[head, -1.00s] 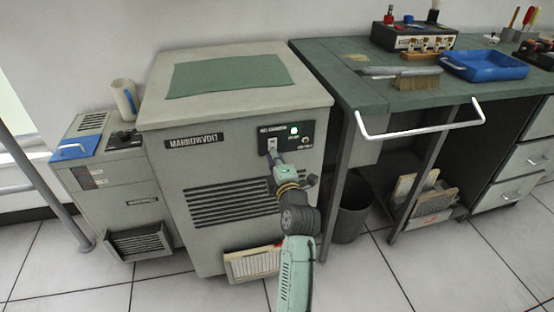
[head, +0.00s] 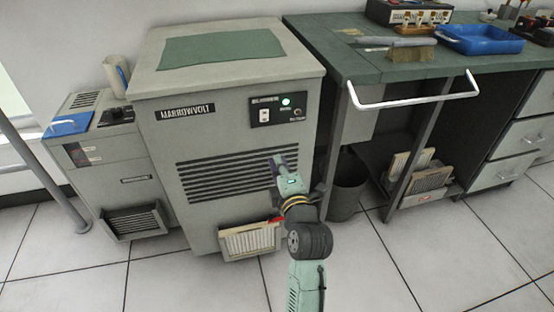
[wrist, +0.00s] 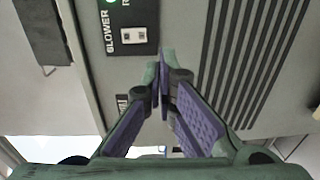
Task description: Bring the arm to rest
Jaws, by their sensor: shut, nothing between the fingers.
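My arm reaches up from the bottom of the head view toward the grey Marrowvolt cabinet (head: 225,215). My gripper (head: 272,162) is in front of the cabinet's louvred vent, below the black switch panel (head: 279,108). In the wrist view my gripper (wrist: 164,60) has its purple-padded fingertips together with nothing between them. The panel's white rocker switch (head: 265,116) and lit green lamp (head: 285,101) show clear of my gripper. The switch (wrist: 134,36) also shows in the wrist view, apart from the fingertips, near the word BLOWER.
A filter panel (head: 250,241) leans at the cabinet's foot, close to my arm. A green-topped bench (head: 400,75) with a white rail (head: 415,102) stands right, with a dark bin (head: 347,188) beneath. A smaller grey unit (head: 125,185) stands left. Floor in front is free.

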